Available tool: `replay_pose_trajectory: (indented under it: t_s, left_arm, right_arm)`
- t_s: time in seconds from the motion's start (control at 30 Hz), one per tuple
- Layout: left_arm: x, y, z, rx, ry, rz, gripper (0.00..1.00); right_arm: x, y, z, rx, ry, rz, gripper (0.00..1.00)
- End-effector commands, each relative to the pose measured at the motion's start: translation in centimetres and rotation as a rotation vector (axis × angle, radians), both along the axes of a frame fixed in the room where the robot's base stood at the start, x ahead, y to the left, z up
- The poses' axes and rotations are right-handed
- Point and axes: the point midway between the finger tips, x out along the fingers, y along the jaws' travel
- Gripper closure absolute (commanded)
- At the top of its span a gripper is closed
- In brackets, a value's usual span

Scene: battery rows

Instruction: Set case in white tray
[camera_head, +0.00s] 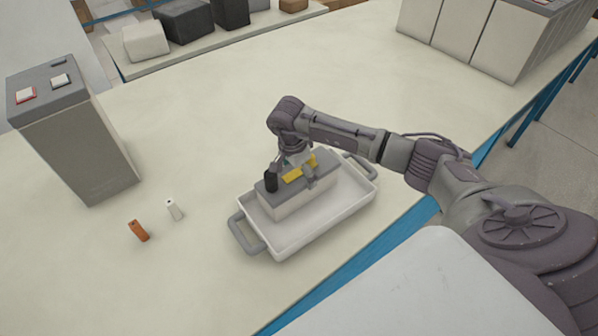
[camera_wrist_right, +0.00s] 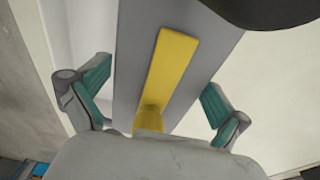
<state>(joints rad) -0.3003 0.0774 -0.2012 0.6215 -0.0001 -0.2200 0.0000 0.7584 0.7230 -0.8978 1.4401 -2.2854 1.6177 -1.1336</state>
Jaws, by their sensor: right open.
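The case (camera_head: 283,207) is a pale box with a grey top and a yellow strip. It sits inside the white tray (camera_head: 323,233), toward the tray's left and far side. The tray is shallow with a grey handle at each end. My right gripper (camera_head: 291,178) is over the case's top. In the right wrist view the case's grey top and yellow strip (camera_wrist_right: 174,70) lie between the teal-padded fingers of the right gripper (camera_wrist_right: 150,95), which are spread apart on either side. My left gripper is not in view.
A tall grey-topped box (camera_head: 80,140) stands at the left. White cabinets (camera_head: 470,38) are at the back right. The table's blue edge runs close to the tray.

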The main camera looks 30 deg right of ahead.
Motion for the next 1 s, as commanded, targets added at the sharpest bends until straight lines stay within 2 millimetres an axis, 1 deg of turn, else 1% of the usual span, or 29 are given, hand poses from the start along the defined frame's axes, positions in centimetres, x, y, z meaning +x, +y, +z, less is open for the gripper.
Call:
replay_pose_trajectory:
  t_s: [0.13,0.17,0.23,0.53,0.7,0.83,1.0]
  left_arm:
    - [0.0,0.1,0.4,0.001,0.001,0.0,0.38]
    - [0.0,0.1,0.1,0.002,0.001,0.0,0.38]
    - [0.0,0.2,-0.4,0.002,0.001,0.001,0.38]
    - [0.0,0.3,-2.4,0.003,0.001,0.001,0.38]
    - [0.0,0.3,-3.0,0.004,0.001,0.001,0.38]
    - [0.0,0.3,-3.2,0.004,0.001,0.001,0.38]
    - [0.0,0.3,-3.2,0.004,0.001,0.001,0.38]
  right_arm:
    - [0.0,0.0,0.6,0.0,-0.001,0.0,0.0]
    - [0.1,0.1,0.7,0.0,-0.003,0.0,0.0]
    - [0.1,0.2,1.6,0.0,-0.005,0.001,0.0]
    - [0.1,1.2,8.0,0.0,-0.007,0.002,0.0]
    - [0.0,1.6,10.7,0.0,-0.005,0.0,0.0]
    - [-0.1,1.7,11.8,0.0,-0.002,0.0,0.0]
    - [-0.1,1.8,12.2,0.0,0.001,0.0,0.0]
